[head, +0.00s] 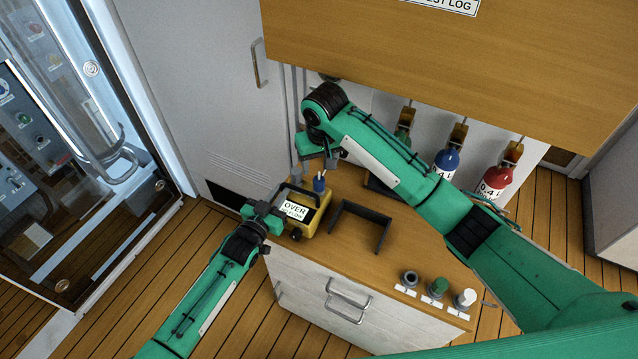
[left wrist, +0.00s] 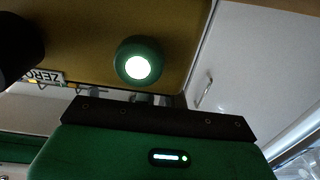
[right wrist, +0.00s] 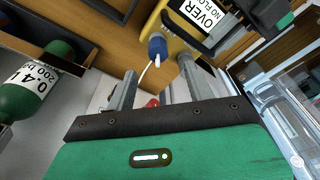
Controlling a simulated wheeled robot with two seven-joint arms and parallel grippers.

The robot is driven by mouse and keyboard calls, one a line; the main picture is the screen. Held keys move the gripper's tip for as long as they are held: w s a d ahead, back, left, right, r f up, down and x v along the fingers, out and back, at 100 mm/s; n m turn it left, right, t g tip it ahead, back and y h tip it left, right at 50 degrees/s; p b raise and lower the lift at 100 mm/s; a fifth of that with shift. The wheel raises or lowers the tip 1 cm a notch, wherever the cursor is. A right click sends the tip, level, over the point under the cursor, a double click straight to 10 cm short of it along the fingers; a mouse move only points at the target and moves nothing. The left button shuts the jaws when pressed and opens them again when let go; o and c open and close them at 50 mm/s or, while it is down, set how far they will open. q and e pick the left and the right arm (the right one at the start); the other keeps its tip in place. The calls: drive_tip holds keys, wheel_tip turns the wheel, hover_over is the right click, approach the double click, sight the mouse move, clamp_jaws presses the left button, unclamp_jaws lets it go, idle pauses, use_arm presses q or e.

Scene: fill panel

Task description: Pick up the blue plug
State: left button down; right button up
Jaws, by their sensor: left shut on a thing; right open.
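The blue plug (head: 319,182) stands at the back right of a yellow device (head: 317,218) with a label reading OVER. In the right wrist view the plug (right wrist: 157,46) has a pale tip and a thin white line running from it. My right gripper (head: 316,168) is open and empty, just behind and above the plug. In the right wrist view the plug lies beyond the fingertips (right wrist: 158,78), not between them. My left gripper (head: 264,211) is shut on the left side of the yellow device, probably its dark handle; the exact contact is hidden.
A dark open bracket (head: 362,226) sits on the wooden cabinet top (head: 345,262) right of the device. Bottles, one blue (head: 447,160) and one red (head: 497,178), hang behind. A wooden panel (head: 450,50) overhangs.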

sight(319, 180)
drive_tip(key=f, duration=0.3)
drive_tip(key=w+f, duration=0.1)
drive_tip(key=f, duration=0.4)
drive_tip(key=shift+w+f, duration=0.25)
drive_tip(key=shift+f, duration=0.05)
drive_tip(key=c, duration=1)
drive_tip(key=shift+c, duration=0.2)
drive_tip(key=shift+r, duration=0.1)
